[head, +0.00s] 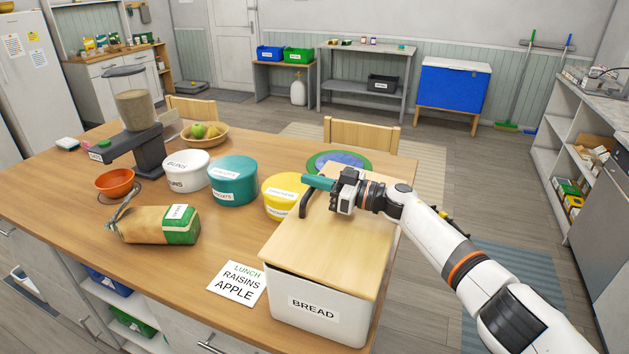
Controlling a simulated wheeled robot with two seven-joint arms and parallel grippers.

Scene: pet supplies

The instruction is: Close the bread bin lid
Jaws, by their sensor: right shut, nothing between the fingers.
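The white bread bin (312,313), labelled BREAD, stands at the table's front right corner. Its pale wooden lid (318,250) lies across the top and covers the opening; the inside is hidden. I cannot tell whether a small gap remains under the lid. A dark handle (304,203) shows at the lid's left edge. My right gripper (318,183) is over the far part of the lid, near the handle, its teal fingers shut, empty and pointing left. I cannot tell whether it touches the lid. My left gripper is out of view.
A yellow canister (281,199), a teal canister (233,184) and a white canister (186,173) stand left of the bin. A bread bag (155,224) and a lunch note (237,284) lie nearer the front. A chair (361,134) stands behind the table.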

